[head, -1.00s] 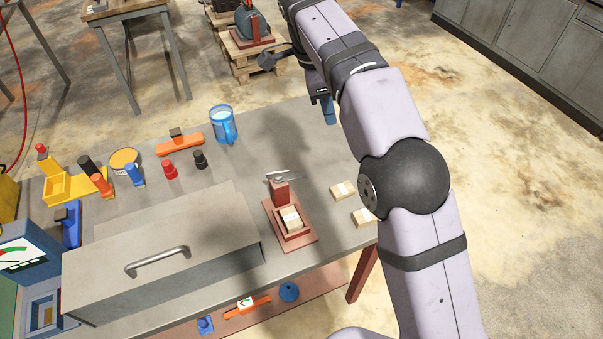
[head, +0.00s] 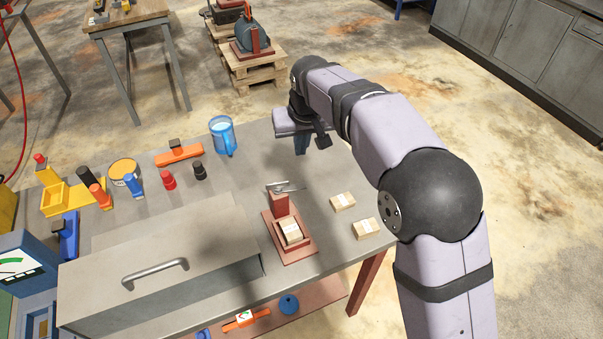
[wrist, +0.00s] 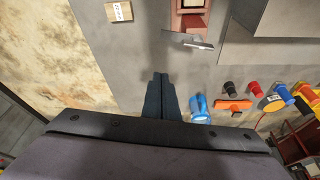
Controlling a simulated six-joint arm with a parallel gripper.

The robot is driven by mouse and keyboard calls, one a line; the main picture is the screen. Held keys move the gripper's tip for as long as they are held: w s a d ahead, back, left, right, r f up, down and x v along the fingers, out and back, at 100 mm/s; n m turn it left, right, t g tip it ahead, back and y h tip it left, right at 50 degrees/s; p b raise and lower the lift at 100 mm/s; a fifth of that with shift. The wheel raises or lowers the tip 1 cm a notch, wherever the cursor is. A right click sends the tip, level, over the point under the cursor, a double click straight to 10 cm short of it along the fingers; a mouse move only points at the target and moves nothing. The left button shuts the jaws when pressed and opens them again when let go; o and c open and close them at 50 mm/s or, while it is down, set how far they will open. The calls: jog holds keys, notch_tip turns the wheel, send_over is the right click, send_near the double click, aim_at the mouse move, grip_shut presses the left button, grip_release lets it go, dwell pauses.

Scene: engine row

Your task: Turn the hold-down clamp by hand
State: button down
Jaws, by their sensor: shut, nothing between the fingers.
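The hold-down clamp is a small metal bar (head: 283,187) on top of a reddish-brown post (head: 280,204). The post stands on a reddish-brown base (head: 297,250) that holds a pale banded block (head: 290,231). In the wrist view the metal bar (wrist: 187,40) lies beyond my fingertips and a little to the right. My gripper (head: 301,148) is shut and empty, pointing down above the far edge of the bench. Its dark blue fingers (wrist: 160,78) are together in the wrist view and apart from the clamp.
Two loose pale blocks (head: 343,202) (head: 366,227) lie right of the fixture. A blue mug (head: 222,136), an orange tool (head: 179,153) and red and black pieces stand to the left. A grey box with a handle (head: 155,270) fills the near left.

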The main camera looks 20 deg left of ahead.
aim_at(286, 185)
notch_tip(286, 185, down, 9)
jog(key=p, duration=0.6)
jog(key=shift+s+d+f, duration=0.15)
jog(key=shift+s+d, duration=0.05)
jog(key=shift+s, duration=0.1)
dwell(0.4)
jog(key=shift+s+d+f+m+b, duration=0.1)
jog(key=shift+s+d+m+b, duration=0.15)
jog(key=shift+m+b, duration=0.35)
